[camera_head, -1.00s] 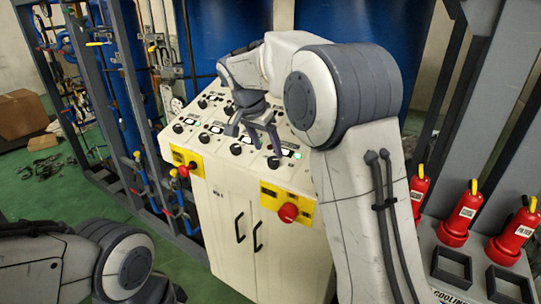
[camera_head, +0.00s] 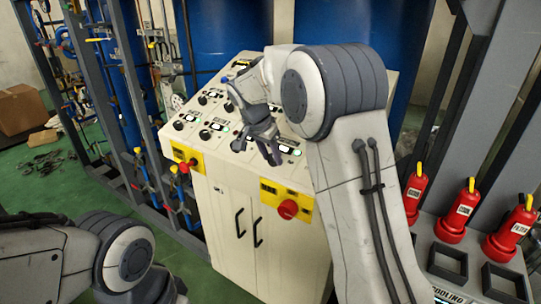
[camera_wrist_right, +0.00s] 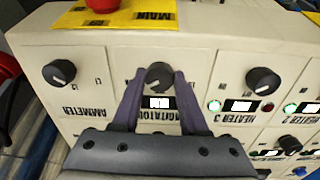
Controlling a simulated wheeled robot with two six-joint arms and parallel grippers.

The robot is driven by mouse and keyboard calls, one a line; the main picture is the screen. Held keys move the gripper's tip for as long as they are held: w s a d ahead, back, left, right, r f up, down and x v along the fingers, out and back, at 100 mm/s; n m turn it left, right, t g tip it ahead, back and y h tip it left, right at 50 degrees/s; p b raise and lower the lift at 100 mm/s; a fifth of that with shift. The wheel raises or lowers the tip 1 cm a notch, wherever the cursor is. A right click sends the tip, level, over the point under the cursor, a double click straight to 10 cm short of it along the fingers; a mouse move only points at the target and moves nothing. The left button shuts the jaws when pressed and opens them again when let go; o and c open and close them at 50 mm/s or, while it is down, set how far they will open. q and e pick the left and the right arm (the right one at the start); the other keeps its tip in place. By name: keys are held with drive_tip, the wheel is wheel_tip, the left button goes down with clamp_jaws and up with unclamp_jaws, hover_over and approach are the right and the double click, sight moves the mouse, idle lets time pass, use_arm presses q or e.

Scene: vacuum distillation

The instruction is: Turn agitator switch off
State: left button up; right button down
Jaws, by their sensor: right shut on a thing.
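The agitator switch is a black round knob (camera_wrist_right: 158,75) on the cream control panel, above an upside-down "AGITATOR" label in the right wrist view. My right gripper (camera_wrist_right: 157,78) has its two purple-grey fingers on either side of the knob and is shut on it. In the head view my right gripper (camera_head: 258,146) is at the front part of the sloping panel (camera_head: 212,165), and it hides the knob there. My left arm shows at the lower left of the head view, but its gripper is out of view.
The ammeter knob (camera_wrist_right: 59,74) and heater 3 knob (camera_wrist_right: 262,80) flank the switch. A red button (camera_head: 288,209) on a yellow plate is on the cabinet front. Red cylinders (camera_head: 459,211) stand at the right. Blue tanks (camera_head: 227,35) stand behind.

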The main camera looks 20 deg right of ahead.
drive_tip(key=shift+n, duration=0.3)
drive_tip(key=n, duration=0.5)
drive_tip(key=shift+s+r, duration=0.1)
drive_tip(key=n+p, duration=0.1)
drive_tip(key=n, duration=0.5)
drive_tip(key=shift+p, duration=0.35)
idle(0.3)
drive_tip(key=shift+c, duration=2.2)
unclamp_jaws()
drive_tip(key=b+v, duration=0.2)
drive_tip(key=v, duration=0.8)
drive_tip(key=shift+s, duration=0.3)
